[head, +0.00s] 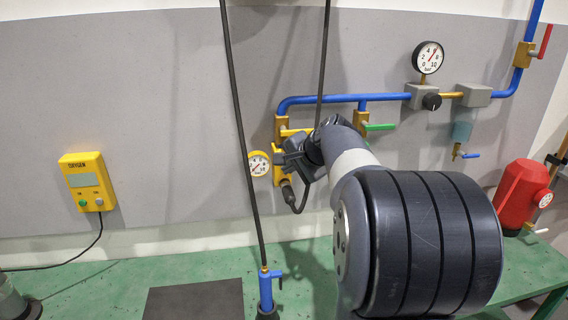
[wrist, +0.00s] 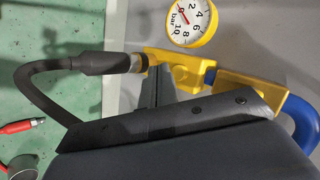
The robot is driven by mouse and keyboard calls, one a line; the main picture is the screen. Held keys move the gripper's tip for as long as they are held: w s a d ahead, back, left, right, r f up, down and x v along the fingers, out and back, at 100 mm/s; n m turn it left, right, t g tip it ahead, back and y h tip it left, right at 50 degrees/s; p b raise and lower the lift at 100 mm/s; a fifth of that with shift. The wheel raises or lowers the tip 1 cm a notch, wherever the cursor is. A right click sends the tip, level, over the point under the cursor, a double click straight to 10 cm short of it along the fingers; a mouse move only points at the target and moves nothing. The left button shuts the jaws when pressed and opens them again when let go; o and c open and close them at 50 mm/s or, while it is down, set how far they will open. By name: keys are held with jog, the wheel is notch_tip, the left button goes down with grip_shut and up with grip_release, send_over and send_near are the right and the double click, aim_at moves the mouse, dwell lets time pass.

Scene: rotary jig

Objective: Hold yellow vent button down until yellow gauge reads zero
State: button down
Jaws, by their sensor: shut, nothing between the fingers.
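The yellow gauge (head: 259,164) hangs on the wall left of my gripper, and it also shows at the top of the wrist view (wrist: 192,20). Its red needle lies toward the low end of the dial, but the exact reading is too small to tell. My gripper (head: 283,159) is shut and empty, with its dark fingertips (wrist: 158,74) at the yellow valve block (wrist: 182,66). The vent button cannot be made out; the fingers and block hide that spot. Whether the fingers touch or press it cannot be told.
A black hose with a plug (wrist: 105,63) joins the block. Blue pipe (head: 320,98), a green-handled valve (head: 378,127) and a white gauge (head: 428,57) are to the right. A yellow oxygen box (head: 87,181) is far left.

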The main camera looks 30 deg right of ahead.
jog(key=shift+s+a+b, duration=0.2)
jog(key=shift+s+b, duration=0.05)
jog(key=shift+s, duration=0.5)
jog(key=shift+s+a+b, duration=0.2)
jog(key=shift+s+a, duration=0.05)
jog(key=shift+s, duration=0.5)
jog(key=shift+s+a+b, duration=0.2)
jog(key=shift+s+b, duration=0.05)
jog(key=shift+s, duration=0.5)
jog(key=shift+w, duration=0.1)
jog(key=shift+w+d+r+p, duration=0.1)
jog(key=shift+w+d+p, duration=0.1)
jog(key=shift+w, duration=0.15)
jog(key=shift+w+d+p, duration=0.1)
jog(key=shift+w+p, duration=0.1)
jog(key=shift+w, duration=0.15)
jog(key=shift+s+f+b, duration=0.2)
jog(key=shift+s+b, duration=0.05)
jog(key=shift+b, duration=0.15)
jog(key=s, duration=0.1)
jog(key=s+a, duration=0.1)
jog(key=s, duration=0.1)
jog(key=s+b, duration=0.1)
jog(key=shift+s+a, duration=0.35)
jog(key=shift+s, duration=0.05)
jog(key=shift+w+r, duration=0.1)
